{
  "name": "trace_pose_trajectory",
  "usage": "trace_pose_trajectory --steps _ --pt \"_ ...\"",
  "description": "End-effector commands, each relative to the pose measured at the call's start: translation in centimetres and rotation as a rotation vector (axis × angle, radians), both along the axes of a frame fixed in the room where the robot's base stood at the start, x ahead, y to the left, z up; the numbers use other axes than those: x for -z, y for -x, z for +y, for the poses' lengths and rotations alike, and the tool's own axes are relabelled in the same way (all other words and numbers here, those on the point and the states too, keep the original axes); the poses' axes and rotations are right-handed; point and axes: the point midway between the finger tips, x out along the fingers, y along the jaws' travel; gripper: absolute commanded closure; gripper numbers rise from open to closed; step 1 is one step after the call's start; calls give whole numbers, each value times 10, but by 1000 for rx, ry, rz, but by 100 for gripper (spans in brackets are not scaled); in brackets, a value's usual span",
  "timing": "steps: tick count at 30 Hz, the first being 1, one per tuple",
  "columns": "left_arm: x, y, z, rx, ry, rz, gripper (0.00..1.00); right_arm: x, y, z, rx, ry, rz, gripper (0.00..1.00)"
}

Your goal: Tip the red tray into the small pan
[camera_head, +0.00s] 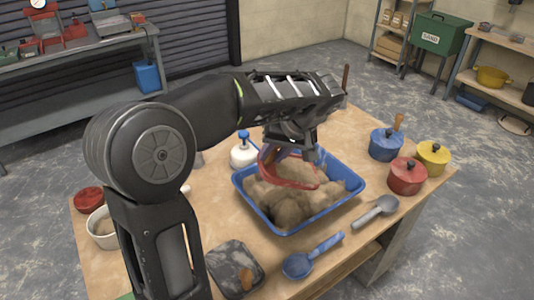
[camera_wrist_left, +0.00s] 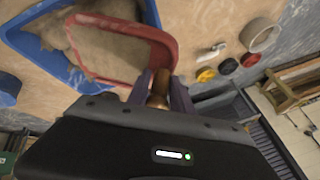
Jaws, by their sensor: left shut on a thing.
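My left gripper (camera_head: 300,150) is shut on the brown handle of the red tray (camera_head: 268,172), just over the blue tub (camera_head: 241,190). The left wrist view shows my gripper (camera_wrist_left: 158,90) at the red tray's (camera_wrist_left: 164,52) edge. Sandy brown material lies within the tray's rim there. The tray looks tilted in the head view, partly hidden by my gripper. The blue tub holds lumpy brown material, and its wall also shows in the left wrist view (camera_wrist_left: 58,66). I cannot tell which vessel is the small pan. My right gripper is not in view.
Blue (camera_head: 386,146), red (camera_head: 407,177) and yellow (camera_head: 433,157) lidded pots stand at the right.

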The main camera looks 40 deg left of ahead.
Motion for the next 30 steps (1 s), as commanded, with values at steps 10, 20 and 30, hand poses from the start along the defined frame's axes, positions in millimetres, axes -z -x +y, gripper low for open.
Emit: trace_pose_trajectory --steps 10,20,30 --pt "1 0 -1 4 23 -22 100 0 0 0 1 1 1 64" --pt "3 1 1 2 95 -107 100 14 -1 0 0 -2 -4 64" --pt "1 1 0 5 255 -280 100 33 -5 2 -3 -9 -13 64"
